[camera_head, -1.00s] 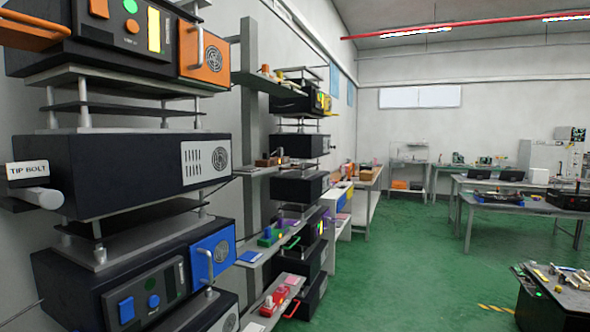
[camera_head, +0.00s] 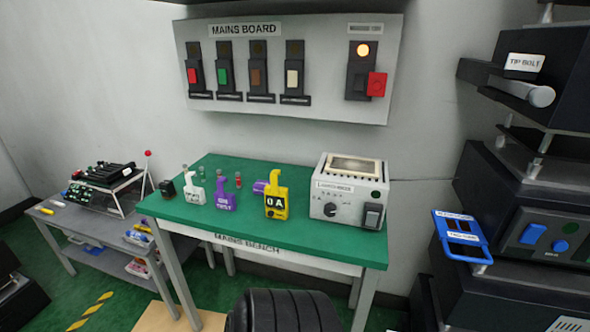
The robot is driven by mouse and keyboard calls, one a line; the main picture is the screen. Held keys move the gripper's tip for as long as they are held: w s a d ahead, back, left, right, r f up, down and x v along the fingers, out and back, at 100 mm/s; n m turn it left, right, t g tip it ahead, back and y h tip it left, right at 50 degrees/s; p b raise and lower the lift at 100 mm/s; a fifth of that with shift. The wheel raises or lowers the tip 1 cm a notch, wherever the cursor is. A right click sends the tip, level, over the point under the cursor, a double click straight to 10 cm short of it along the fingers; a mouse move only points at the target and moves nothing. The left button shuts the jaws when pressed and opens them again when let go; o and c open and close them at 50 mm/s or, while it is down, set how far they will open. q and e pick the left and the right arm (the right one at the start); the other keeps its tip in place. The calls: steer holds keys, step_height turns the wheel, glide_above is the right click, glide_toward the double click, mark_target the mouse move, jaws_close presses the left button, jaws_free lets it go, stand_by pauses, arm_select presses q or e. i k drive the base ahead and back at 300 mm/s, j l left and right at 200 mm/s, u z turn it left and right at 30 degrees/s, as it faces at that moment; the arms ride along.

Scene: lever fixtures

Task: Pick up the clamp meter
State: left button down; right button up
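The yellow clamp meter (camera_head: 276,200) stands upright on the green top of the mains bench (camera_head: 215,240), near its front edge. Its dark display reads "0 A" and a yellow hook-shaped jaw rises from its top. It is right of a similarly shaped purple device (camera_head: 224,196) and left of a grey bench unit (camera_head: 349,193). Neither of my grippers shows in the head view, and nothing is seen touching the meter.
A white device (camera_head: 195,191) and small posts stand left on the bench. The mains board (camera_head: 290,70) hangs behind. A grey side table (camera_head: 80,228) is left; a dark rack with a blue bracket (camera_head: 462,237) is right. A black ribbed shape (camera_head: 290,312) fills the bottom centre.

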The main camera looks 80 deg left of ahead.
mark_target(275, 197)
steer(key=u, duration=2.75)
